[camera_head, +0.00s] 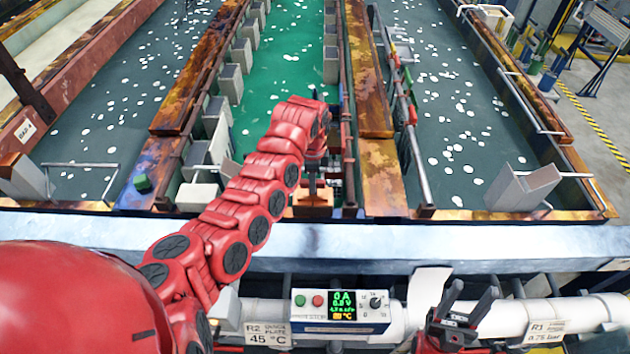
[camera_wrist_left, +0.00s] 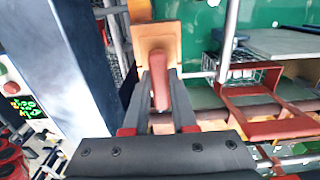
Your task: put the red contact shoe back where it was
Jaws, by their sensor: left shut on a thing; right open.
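The red contact shoe, a copper-orange block (camera_wrist_left: 158,38) with a red handle (camera_wrist_left: 160,88), is in the left wrist view. My left gripper (camera_wrist_left: 158,82) is shut on the red handle, with one dark finger on each side. In the head view, my left gripper (camera_head: 313,172) is at the near end of the green tank, with the orange block (camera_head: 312,199) just below it. I cannot tell whether the block touches the rail under it. My right gripper (camera_head: 468,298) is open and empty at the bottom right, in front of the tanks.
The green tank (camera_head: 285,80) lies between two grey-green tanks. A pale front ledge (camera_head: 420,240) runs across. A control box (camera_head: 340,311) sits on white pipes below it. A white bracket (camera_head: 522,187) stands at the right.

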